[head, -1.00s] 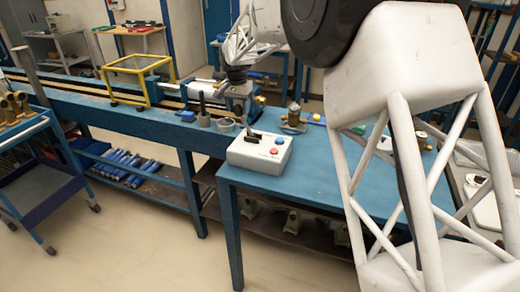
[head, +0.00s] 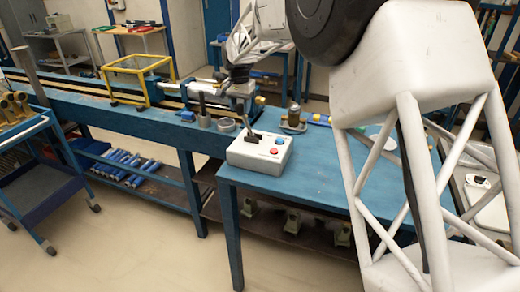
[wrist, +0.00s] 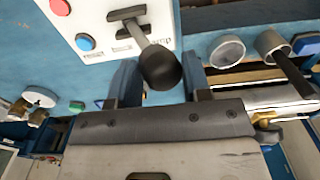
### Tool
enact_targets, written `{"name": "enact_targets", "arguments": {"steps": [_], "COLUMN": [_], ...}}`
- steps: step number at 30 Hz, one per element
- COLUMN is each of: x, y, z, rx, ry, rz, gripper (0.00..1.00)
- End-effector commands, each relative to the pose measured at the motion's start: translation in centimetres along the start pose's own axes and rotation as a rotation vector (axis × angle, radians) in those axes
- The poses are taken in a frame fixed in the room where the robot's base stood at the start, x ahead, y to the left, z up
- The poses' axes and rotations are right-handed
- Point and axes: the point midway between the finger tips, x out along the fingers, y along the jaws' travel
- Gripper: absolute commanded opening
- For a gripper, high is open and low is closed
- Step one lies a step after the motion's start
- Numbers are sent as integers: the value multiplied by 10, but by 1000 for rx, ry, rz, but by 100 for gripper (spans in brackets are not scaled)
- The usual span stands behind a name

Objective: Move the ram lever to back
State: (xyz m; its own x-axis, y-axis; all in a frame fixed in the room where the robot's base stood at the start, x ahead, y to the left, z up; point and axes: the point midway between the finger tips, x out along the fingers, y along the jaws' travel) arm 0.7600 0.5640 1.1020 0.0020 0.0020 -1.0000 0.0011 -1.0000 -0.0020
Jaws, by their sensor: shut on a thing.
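The white control box (head: 261,155) stands on the near blue table, with the ram lever (head: 248,132) rising from its top. In the wrist view the lever has a grey stem and a round black knob (wrist: 160,68). The stem leans from a slot in the box towards my gripper. My gripper (wrist: 160,80) has one finger on each side of the knob and is shut on it. The knob partly hides the lettering on the box. In the head view my gripper (head: 240,92) is small, just behind the box, and its fingertips are hard to make out.
A red button (wrist: 60,7) and a blue button (wrist: 85,42) sit on the box beside the lever. A round ring (wrist: 226,51) and a cup with a rod (wrist: 272,42) stand close by. A brass fitting (head: 294,116) stands right of the box.

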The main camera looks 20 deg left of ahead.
Motion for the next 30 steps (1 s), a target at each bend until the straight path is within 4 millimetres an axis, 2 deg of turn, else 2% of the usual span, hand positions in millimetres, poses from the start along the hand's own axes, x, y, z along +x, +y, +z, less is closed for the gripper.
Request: {"name": "enact_targets", "arguments": {"steps": [12, 30], "x": [0, 1], "y": [14, 18], "z": [1, 1], "rx": [1, 1], "ry": [-6, -7], "rz": [5, 6], "gripper": [21, 20]}}
